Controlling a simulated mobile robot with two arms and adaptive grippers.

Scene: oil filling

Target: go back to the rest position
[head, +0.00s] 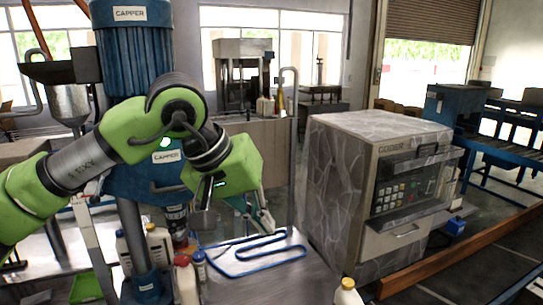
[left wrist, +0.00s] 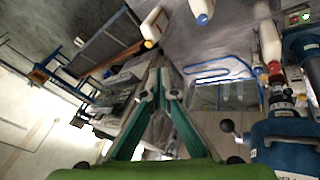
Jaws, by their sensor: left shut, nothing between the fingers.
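The gripper is above the metal table (head: 310,285) and apart from the bottles. My right gripper is in neither view.
Several bottles stand around the capper's base, one white with a red cap (head: 187,282). A white bottle with a yellow cap (head: 347,293) is at the front. A blue looped tube (head: 262,254) lies on the table. A grey cabinet machine (head: 340,190) stands to the right.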

